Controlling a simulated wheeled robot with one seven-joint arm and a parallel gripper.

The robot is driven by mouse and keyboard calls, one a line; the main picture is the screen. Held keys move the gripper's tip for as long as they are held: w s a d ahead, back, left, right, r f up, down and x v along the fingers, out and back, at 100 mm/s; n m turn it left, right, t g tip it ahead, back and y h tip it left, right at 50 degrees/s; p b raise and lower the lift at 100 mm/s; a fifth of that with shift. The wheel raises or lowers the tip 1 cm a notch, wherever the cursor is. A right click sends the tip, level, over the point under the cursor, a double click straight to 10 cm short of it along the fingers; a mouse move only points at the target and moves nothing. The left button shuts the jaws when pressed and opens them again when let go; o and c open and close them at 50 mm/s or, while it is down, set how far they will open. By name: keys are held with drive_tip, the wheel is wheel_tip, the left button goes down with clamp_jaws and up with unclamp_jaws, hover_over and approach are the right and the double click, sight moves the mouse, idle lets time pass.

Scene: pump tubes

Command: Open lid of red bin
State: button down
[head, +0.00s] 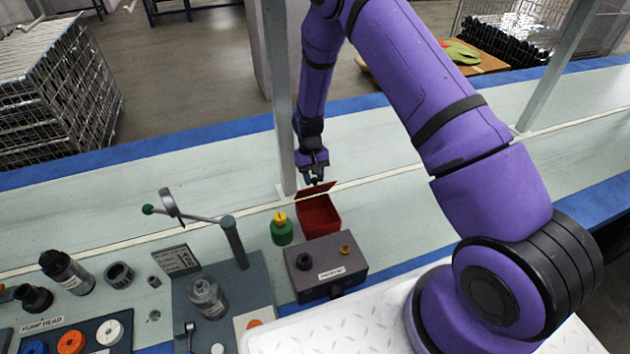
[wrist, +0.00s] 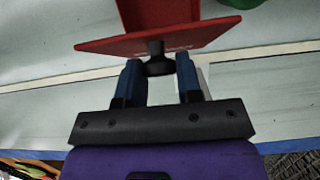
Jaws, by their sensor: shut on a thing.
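The red bin (head: 320,217) stands on the pale bench, and its inside shows in the head view. Its red lid (head: 315,188) is tilted up along the bin's far side, so the bin is at least partly open. My gripper (head: 314,179) is at the far side of the lid. In the wrist view, the lid (wrist: 115,43) shows nearly edge-on with a black knob (wrist: 158,66) on it. The blue fingers of my gripper stand on either side of this knob and are shut on it. Part of the bin lies beyond the lid there.
A green bottle with a yellow cap (head: 281,230) stands close left of the bin. A grey box with knobs (head: 325,266) sits just in front. A post (head: 279,120) rises close to my gripper on the left. The bench to the right is clear.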

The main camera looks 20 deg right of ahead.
drive_tip(key=shift+w, duration=0.15)
drive_tip(key=c, duration=0.8)
unclamp_jaws()
drive_tip(key=shift+r, duration=0.1)
drive_tip(key=shift+v, duration=3.7)
drive_tip(key=shift+w, duration=0.1)
